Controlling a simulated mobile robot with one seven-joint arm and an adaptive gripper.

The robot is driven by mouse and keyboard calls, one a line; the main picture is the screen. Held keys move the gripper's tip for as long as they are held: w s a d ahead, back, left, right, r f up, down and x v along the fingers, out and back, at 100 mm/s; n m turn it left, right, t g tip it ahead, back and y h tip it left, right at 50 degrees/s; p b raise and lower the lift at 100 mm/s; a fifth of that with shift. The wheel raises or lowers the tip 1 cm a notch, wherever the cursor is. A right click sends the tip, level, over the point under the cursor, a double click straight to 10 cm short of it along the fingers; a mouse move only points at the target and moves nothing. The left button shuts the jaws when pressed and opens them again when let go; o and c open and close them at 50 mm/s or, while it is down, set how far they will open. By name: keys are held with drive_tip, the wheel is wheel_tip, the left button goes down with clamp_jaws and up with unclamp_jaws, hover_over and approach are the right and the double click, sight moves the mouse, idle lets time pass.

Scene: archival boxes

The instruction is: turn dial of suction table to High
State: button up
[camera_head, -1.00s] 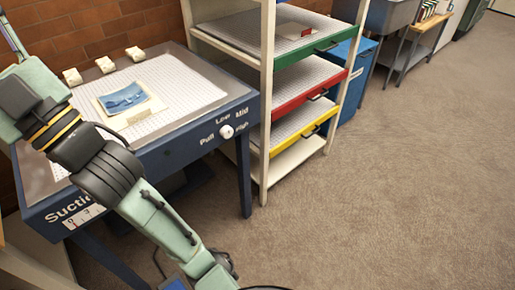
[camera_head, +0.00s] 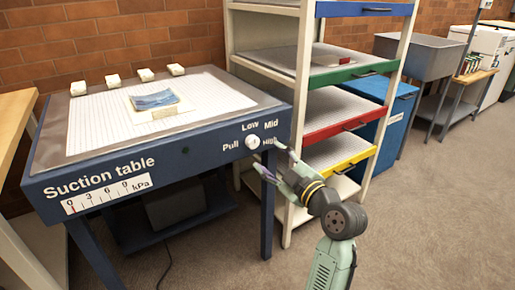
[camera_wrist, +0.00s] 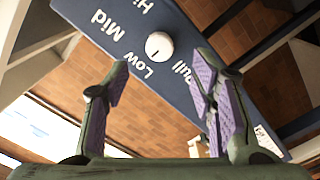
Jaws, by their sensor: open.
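The blue suction table (camera_head: 110,185) stands at the left, with a gauge strip (camera_head: 105,196) on its front. Its white round dial (camera_head: 252,141) is on the front panel near the right corner, among the labels Pull, Low, Mid and High. In the wrist view the dial (camera_wrist: 158,45) lies beyond and between the fingertips; a small dark mark on it seems to face the Low and Pull side. My gripper (camera_head: 268,158) is open and empty, just right of and below the dial, and partly covers the High label. Its purple-padded fingers (camera_wrist: 160,75) do not appear to touch the dial.
A picture (camera_head: 154,100) and several white blocks (camera_head: 145,75) lie on the tabletop. A shelf rack (camera_head: 304,120) with coloured drawers stands close to the right of the table. A blue cabinet (camera_head: 392,120) is behind it. The carpet at right is clear.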

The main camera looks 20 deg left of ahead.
sight(255, 144)
drive_tip(key=x, duration=0.7)
drive_tip(key=shift+w+a+p, duration=0.2)
drive_tip(key=shift+a+p, duration=0.05)
drive_tip(key=shift+p, duration=0.05)
drive_tip(key=shift+c, duration=0.2)
drive_tip(key=c, duration=1.1)
